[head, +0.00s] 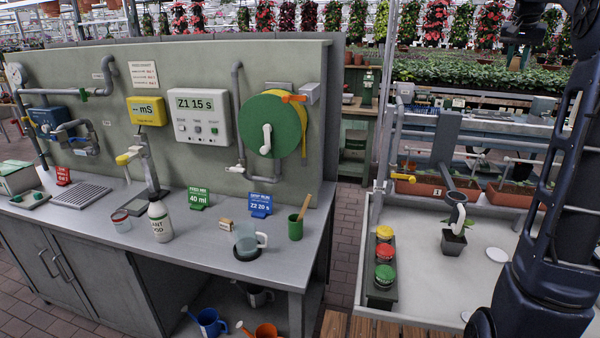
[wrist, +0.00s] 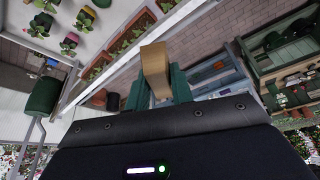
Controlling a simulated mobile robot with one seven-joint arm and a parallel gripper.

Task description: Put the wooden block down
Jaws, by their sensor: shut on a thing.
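The wooden block (wrist: 155,62), a tan rectangular piece, shows in the wrist view. My gripper (wrist: 158,88) is shut on it, with a dark green finger on either side. The block's far end sticks out beyond the fingers, and its near end is hidden between them. It is held in the air, and nothing is seen touching it but the fingers. In the head view my dark arm stands at the right edge, and the held block cannot be made out there.
A grey workbench (head: 290,262) carries a jug (head: 246,240), a green cup (head: 295,228), a white bottle (head: 159,222), a small tan box (head: 227,225) and signs. At right, a pale tray table (head: 405,235) holds a button box (head: 383,292) and a potted seedling (head: 453,243). Bare surface lies between them.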

